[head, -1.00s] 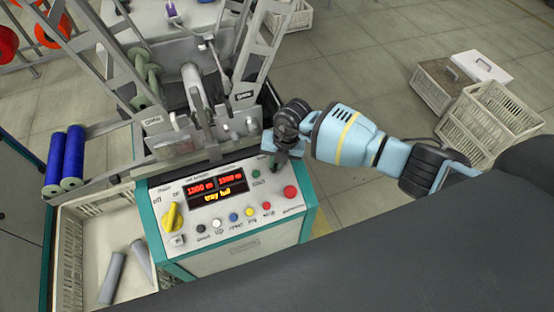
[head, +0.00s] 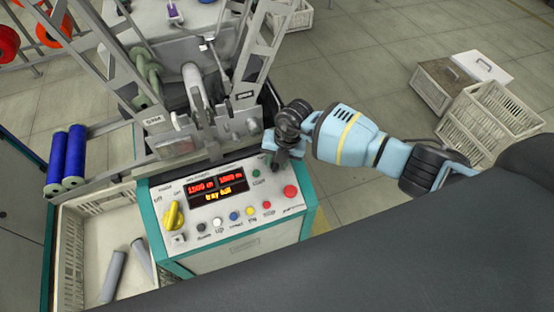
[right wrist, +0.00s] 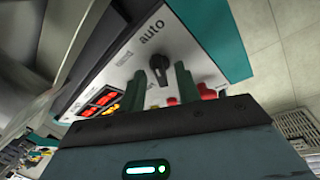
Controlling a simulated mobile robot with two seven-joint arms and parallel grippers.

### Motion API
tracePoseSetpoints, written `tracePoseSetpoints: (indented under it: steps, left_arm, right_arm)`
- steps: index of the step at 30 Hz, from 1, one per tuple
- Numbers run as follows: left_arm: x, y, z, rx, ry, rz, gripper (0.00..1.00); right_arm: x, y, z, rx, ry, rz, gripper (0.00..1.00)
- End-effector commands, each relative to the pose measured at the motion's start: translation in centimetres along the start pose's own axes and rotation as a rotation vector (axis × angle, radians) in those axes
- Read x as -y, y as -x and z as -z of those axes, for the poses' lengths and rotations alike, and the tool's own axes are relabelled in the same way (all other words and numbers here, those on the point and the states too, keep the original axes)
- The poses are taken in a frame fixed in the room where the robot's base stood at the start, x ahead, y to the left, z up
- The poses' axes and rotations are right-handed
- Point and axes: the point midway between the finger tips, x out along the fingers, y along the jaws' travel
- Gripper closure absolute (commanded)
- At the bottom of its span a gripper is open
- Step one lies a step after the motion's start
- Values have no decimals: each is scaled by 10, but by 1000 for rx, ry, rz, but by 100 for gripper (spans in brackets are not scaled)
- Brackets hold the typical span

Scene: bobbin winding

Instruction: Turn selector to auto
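The selector, a black knob (right wrist: 158,66) on the light panel face, shows in the right wrist view just below the printed word "auto". I cannot tell exactly which way it points. My right gripper (right wrist: 162,85) is open, its two dark green fingers apart, with the knob showing between their tips. I cannot tell whether they touch it. In the head view my right gripper (head: 278,163) is at the upper right corner of the control panel (head: 247,208) and hides the selector there. My left gripper is not in view.
The panel carries a yellow rotary switch (head: 173,216), a red mushroom button (head: 290,191), several small coloured buttons and a lit display (head: 217,185). The winding frame rises behind. A bin (head: 72,250) with grey tubes stands left. Crates (head: 490,122) stand on the floor at right.

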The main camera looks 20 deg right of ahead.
Motion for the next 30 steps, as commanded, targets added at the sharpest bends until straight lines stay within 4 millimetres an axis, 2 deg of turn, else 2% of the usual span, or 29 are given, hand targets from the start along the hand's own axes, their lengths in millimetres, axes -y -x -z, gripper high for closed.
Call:
tracePoseSetpoints:
  steps: [5, 12, 18, 23, 30]
  left_arm:
    - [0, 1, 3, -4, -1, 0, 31]
    - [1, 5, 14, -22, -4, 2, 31]
    - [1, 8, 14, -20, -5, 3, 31]
    - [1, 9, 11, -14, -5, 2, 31]
    - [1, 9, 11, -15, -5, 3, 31]
  right_arm:
    - [0, 5, 0, 1, 0, 0, 67]
    - [-1, 42, -2, 5, 2, -3, 67]
    - [-1, 69, -1, 3, 1, -2, 67]
    - [0, 78, 0, 1, 0, 0, 67]
    - [0, 78, 0, 0, 0, 1, 67]
